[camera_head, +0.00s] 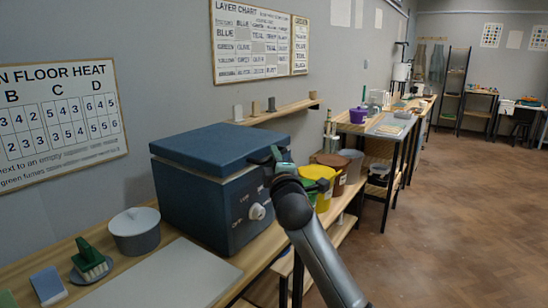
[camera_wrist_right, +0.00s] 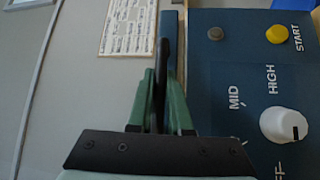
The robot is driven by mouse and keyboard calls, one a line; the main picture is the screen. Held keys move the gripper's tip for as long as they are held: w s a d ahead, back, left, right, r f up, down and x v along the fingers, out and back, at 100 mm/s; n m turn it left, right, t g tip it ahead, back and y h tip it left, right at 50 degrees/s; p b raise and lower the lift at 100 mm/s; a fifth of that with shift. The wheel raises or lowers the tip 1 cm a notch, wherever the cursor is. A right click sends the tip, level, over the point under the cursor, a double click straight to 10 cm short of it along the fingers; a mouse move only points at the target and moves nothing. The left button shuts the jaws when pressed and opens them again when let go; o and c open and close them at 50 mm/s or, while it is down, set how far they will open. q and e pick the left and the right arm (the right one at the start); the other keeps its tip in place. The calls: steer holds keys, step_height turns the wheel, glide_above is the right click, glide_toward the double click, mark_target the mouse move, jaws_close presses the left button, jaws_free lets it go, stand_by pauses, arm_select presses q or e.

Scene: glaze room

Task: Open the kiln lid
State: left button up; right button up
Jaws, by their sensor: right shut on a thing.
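The kiln (camera_head: 205,212) is a dark blue box on the wooden bench by the wall. Its flat blue lid (camera_head: 215,147) lies level on top, with a thin pale line along the seam. My right gripper (camera_head: 275,162) is at the lid's front right edge. In the right wrist view its green fingers (camera_wrist_right: 160,105) are shut around a dark upright bar, the lid handle (camera_wrist_right: 162,62), beside the lid's edge. The front panel shows a white dial (camera_wrist_right: 284,124) and a yellow start button (camera_wrist_right: 277,34). My left gripper is not in view.
A lidded grey pot (camera_head: 135,236), a green brush (camera_head: 90,262) and a blue block (camera_head: 48,285) stand left of the kiln. Yellow (camera_head: 322,190) and brown (camera_head: 334,172) buckets stand close to its right. A small shelf (camera_head: 275,111) hangs behind. Open floor lies right.

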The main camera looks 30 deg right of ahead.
jaws_close()
stand_by(1.0)
